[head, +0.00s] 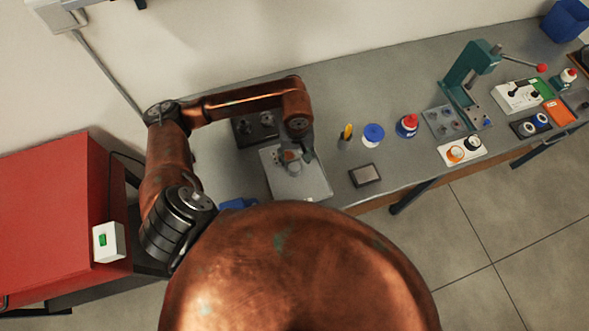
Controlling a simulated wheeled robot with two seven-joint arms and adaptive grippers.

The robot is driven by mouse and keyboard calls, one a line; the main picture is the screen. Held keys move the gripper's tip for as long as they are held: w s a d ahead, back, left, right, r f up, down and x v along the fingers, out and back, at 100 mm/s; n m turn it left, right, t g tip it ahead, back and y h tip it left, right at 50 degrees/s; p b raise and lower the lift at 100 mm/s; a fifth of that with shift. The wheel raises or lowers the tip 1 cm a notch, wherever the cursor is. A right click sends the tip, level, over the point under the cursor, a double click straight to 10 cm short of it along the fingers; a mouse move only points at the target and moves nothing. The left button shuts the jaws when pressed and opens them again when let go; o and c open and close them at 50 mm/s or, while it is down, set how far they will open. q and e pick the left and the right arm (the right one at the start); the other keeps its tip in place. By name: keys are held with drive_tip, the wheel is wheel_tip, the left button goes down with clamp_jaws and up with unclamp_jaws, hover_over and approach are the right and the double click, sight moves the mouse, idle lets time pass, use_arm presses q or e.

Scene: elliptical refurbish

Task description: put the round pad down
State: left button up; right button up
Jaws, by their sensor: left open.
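My left gripper (307,153) hangs from the copper arm over the grey metal plate (314,187) on the workbench. It is open, with its fingers pointing down and small in the picture. A small grey round piece with an orange-brown patch (290,157) sits on the plate just left of the fingers. I cannot tell whether this is the round pad or whether the fingers touch it. My right gripper is not in view.
A dark fixture (254,130) stands behind the plate. A dark-framed block (366,175), a blue-lidded tub (373,134) and a red-capped bottle (407,125) stand to the right. A green lever press (467,75) rises beyond. The rear middle bench is clear.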

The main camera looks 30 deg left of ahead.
sight(295, 167)
use_arm(q)
drive_tip(key=f, duration=0.2)
drive_tip(key=s+f+p, duration=0.1)
drive_tip(key=f, duration=0.2)
drive_tip(key=shift+s+d, duration=0.15)
drive_tip(key=shift+f, duration=0.45)
drive_tip(key=c, duration=1.1)
drive_tip(key=shift+r, duration=0.1)
